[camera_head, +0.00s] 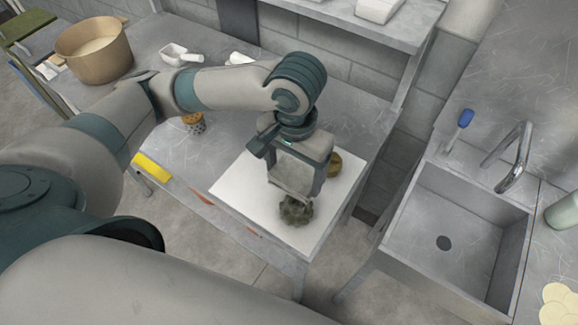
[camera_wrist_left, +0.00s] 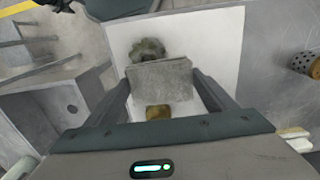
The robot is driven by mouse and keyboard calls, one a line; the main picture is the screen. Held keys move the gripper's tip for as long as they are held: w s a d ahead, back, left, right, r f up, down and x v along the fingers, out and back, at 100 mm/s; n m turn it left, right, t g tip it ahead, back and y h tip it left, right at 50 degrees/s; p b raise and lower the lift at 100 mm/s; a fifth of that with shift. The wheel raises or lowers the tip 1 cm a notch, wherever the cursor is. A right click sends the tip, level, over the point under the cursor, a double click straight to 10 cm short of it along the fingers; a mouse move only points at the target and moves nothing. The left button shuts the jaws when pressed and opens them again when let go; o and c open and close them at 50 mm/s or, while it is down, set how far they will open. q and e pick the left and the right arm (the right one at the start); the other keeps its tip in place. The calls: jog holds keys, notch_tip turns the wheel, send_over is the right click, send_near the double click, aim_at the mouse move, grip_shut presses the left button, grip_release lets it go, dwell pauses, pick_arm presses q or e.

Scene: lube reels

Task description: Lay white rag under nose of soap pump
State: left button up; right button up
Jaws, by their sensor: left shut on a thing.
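My left gripper (camera_head: 292,190) points down over a white board on the table and is shut on a flat, pale grey, cloth-like piece. In the left wrist view that piece (camera_wrist_left: 160,82) spans the gap between the fingers; it may be the white rag. A dark greenish crumpled lump (camera_head: 296,210) lies on the board just beyond the fingertips. It also shows in the left wrist view (camera_wrist_left: 147,47). I cannot make out a soap pump for certain; a grey-green cylinder (camera_head: 565,211) is cut off at the right edge. My right gripper is out of view.
The white board (camera_head: 240,187) carries a brassy round thing (camera_head: 334,164) behind the gripper. A perforated can (camera_head: 193,123) and a tan pot (camera_head: 94,48) stand leftward. A sink (camera_head: 460,235) with a tap (camera_head: 512,150) and a blue-handled tool (camera_head: 464,120) is at right, across a gap.

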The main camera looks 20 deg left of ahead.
aim_at(289, 159)
pick_arm(q)
jog(key=w+a+f, duration=0.2)
jog(key=w, duration=0.1)
jog(key=w+a+f, duration=0.1)
jog(key=w, duration=0.1)
jog(key=shift+w+a+f+p, duration=0.15)
jog(key=shift+a+f+p, duration=0.15)
jog(key=shift+f, duration=0.1)
jog(key=shift+f, duration=0.1)
notch_tip(289, 159, down, 3)
jog(key=shift+r+p, duration=0.2)
jog(key=shift+p, duration=0.25)
jog(key=shift+f, duration=0.6)
jog(key=o, duration=0.9)
jog(key=shift+f, duration=0.1)
